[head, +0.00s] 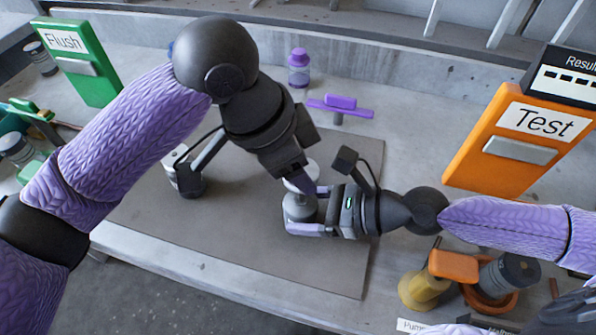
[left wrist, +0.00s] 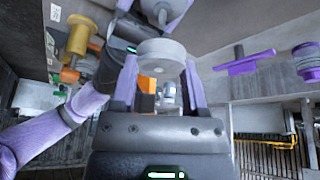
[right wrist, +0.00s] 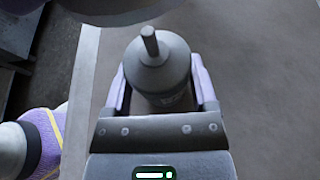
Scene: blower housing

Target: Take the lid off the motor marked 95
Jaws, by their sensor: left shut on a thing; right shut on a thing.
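The motor (head: 299,210) is a grey cylinder with a thin shaft on top, over the right part of the grey mat. In the right wrist view the motor (right wrist: 160,70) stands between the fingers; its marking is too blurred to read. My right gripper (head: 312,214) is shut around its body. A pale round lid (head: 301,183) is just above the motor. My left gripper (head: 305,187) is shut on the lid, from above. In the left wrist view the lid (left wrist: 162,55) is between the fingers, and the bare shaft shows between lid and motor, so they look apart.
The grey mat (head: 240,235) is mostly clear. An orange Test box (head: 480,160) stands at right, a green Flush box (head: 92,85) at back left. A purple fixture (head: 340,113) and purple bottle (head: 299,75) are behind. Yellow and orange parts (head: 422,290) crowd the front right.

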